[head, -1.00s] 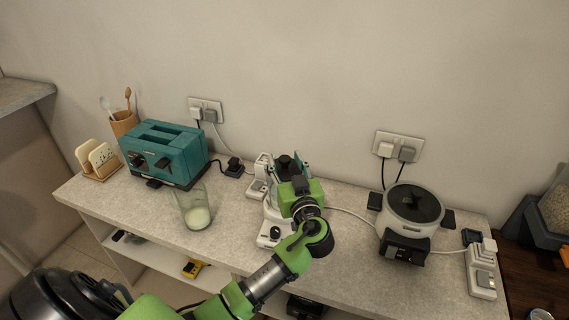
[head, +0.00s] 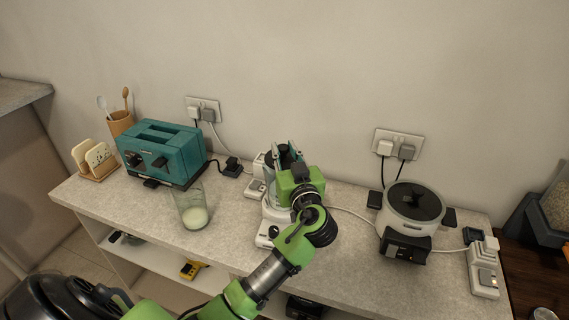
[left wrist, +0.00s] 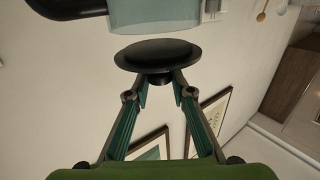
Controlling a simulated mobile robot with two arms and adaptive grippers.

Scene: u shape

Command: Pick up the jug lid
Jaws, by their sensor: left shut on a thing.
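My left gripper (head: 285,151) is above the jug on the white blender-like appliance (head: 271,230). In the left wrist view its fingers are shut on the short knob of the black round jug lid (left wrist: 157,54). The lid lies just off the rim of the clear jug (left wrist: 150,14), with a narrow gap showing. The jug's dark handle (left wrist: 70,7) is at the top left there. In the head view the jug (head: 270,205) is partly hidden by my left arm, and the lid is hard to make out between the fingers. My right gripper is not in view.
A teal toaster (head: 162,153) and a glass of milk (head: 192,208) stand left on the counter. A white cooker with a dark lid (head: 414,203) stands right. Sockets and cables run along the wall. The counter between glass and appliance is clear.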

